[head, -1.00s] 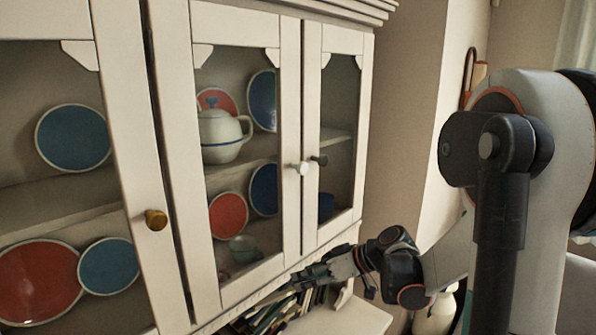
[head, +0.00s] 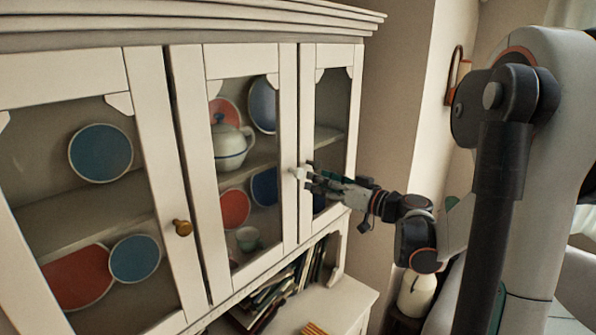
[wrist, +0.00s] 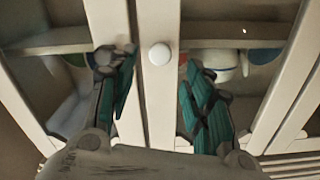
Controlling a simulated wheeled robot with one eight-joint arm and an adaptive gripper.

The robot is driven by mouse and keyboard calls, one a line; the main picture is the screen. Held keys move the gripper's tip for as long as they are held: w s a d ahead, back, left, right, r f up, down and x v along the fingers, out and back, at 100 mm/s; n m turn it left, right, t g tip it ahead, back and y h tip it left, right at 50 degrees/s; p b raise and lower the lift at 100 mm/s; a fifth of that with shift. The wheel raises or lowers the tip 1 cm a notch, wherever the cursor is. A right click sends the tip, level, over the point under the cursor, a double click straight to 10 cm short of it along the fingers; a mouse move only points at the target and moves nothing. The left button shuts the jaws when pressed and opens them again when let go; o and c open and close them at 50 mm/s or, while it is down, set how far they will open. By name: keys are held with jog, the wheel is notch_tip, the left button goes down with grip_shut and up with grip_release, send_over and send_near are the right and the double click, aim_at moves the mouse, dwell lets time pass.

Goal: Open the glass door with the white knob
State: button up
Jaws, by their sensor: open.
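The glass door (head: 287,110) is the middle door of a cream cabinet and looks closed. Its white knob (head: 298,172) is on its right-hand stile. The knob also shows in the wrist view (wrist: 159,54), round and pale, between my two fingers. My gripper (head: 313,179) is at the knob, open and coming from the right. In the wrist view my gripper's teal-padded fingers (wrist: 158,68) are spread to either side of the knob, with gaps on both sides. I cannot tell how deep the knob sits between them.
The left door has a brass knob (head: 182,228). A narrow right door (head: 308,110) adjoins the white-knob door; its dark knob is hidden by my gripper. A teapot (head: 230,147) and plates stand behind the glass. Books (head: 268,298) stand below on the cabinet's ledge.

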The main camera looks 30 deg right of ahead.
aim_at(301, 174)
jog(key=p+x, duration=0.1)
jog(key=x, duration=0.7)
jog(key=shift+w+a+f, duration=0.1)
jog(key=shift+w, duration=0.15)
grip_shut()
